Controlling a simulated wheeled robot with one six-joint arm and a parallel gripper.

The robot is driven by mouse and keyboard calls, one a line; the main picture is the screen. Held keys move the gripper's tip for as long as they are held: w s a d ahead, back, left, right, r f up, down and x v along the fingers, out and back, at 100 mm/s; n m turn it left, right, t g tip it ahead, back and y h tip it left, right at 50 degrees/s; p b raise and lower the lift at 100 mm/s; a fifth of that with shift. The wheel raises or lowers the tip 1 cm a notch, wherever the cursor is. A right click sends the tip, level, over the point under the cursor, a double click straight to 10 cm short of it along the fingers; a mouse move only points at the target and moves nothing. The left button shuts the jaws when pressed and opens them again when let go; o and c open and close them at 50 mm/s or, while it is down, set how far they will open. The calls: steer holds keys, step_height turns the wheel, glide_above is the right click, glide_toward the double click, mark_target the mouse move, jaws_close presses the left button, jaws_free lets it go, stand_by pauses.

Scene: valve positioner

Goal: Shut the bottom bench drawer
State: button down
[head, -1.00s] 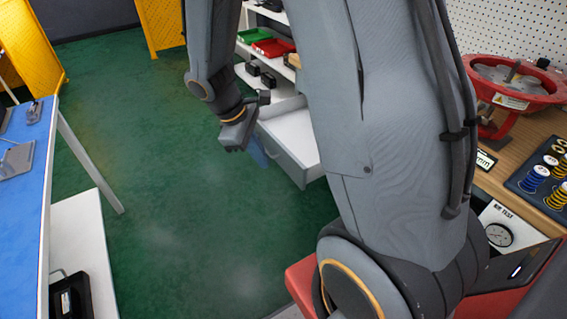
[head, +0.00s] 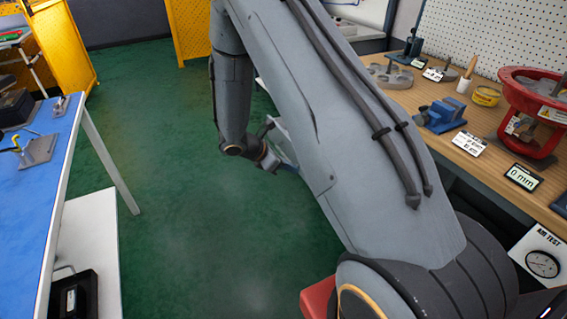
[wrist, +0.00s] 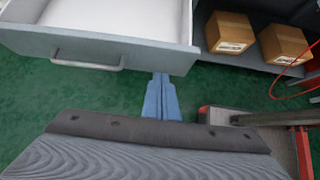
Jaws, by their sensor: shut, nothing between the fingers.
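The drawer (wrist: 100,47) stands open in the wrist view, with a grey front, a bar handle (wrist: 88,62) and a white, empty-looking inside. In the head view only a small pale part of the drawer (head: 276,125) shows; my arm hides most of it. My gripper (wrist: 162,78) is shut and empty, its blue fingers just outside the drawer front, right of the handle. I cannot tell whether the fingertips touch the front. My gripper also shows in the head view (head: 287,167), low beside the bench and partly hidden by my arm.
Cardboard boxes (wrist: 229,32) sit on a dark shelf right of the drawer. The wooden bench top (head: 400,97) holds a blue vise (head: 440,116) and a red handwheel valve (head: 535,100). A blue table (head: 45,175) stands at left. Green floor (head: 175,200) between is clear.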

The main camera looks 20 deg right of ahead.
steer(key=d+f+p, duration=0.1)
steer(key=d+f, duration=0.1)
steer(key=d, duration=0.4)
steer(key=shift+w+d+f, duration=0.1)
steer(key=shift+w+d, duration=0.05)
